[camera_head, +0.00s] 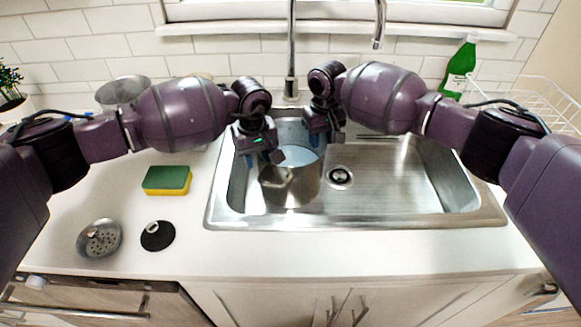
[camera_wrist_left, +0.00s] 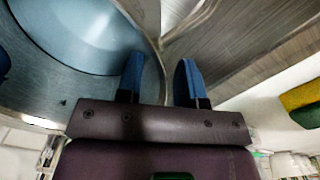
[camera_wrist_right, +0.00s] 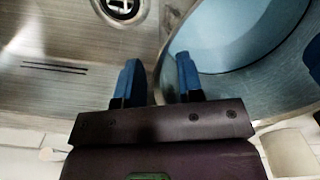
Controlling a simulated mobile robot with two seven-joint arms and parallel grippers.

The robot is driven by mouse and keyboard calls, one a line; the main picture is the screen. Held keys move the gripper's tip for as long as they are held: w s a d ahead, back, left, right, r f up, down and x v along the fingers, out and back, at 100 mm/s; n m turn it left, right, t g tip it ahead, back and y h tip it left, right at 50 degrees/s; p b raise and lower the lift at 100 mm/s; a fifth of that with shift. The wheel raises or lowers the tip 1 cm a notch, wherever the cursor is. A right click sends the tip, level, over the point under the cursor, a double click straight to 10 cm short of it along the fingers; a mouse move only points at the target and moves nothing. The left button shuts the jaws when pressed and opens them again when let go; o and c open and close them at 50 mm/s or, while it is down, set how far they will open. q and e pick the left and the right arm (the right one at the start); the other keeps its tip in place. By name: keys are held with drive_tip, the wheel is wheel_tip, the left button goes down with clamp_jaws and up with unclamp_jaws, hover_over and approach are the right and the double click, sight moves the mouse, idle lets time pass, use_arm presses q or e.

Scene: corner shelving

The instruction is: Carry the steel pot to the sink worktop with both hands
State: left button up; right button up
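The steel pot (camera_head: 290,190) stands upright in the left part of the sink basin, a looped handle on its near side. Its bluish inside shows in the left wrist view (camera_wrist_left: 80,35) and in the right wrist view (camera_wrist_right: 245,35). My left gripper (camera_head: 270,155) is at the pot's left rim; in its wrist view the blue-padded fingers (camera_wrist_left: 160,82) are apart, with the pot wall between them. My right gripper (camera_head: 320,138) is at the far right rim; its fingers (camera_wrist_right: 160,82) are also apart, with the rim between them. The far side of the pot is partly hidden by my grippers.
The sink (camera_head: 430,185) has free room right of the pot, around the drain (camera_head: 340,177). A sponge (camera_head: 167,180), strainer (camera_head: 99,239) and black stopper (camera_head: 157,236) lie on the left worktop (camera_head: 180,262). The faucet (camera_head: 291,50) stands behind; a green bottle (camera_head: 459,68) and dish rack (camera_head: 535,100) are right.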

use_arm(q)
clamp_jaws()
use_arm(e)
clamp_jaws()
idle(1.1)
use_arm(q)
drive_tip(key=shift+w+r, duration=0.15)
drive_tip(key=shift+r, duration=0.1)
use_arm(e)
drive_tip(key=shift+w+r, duration=0.1)
drive_tip(key=shift+r, duration=0.15)
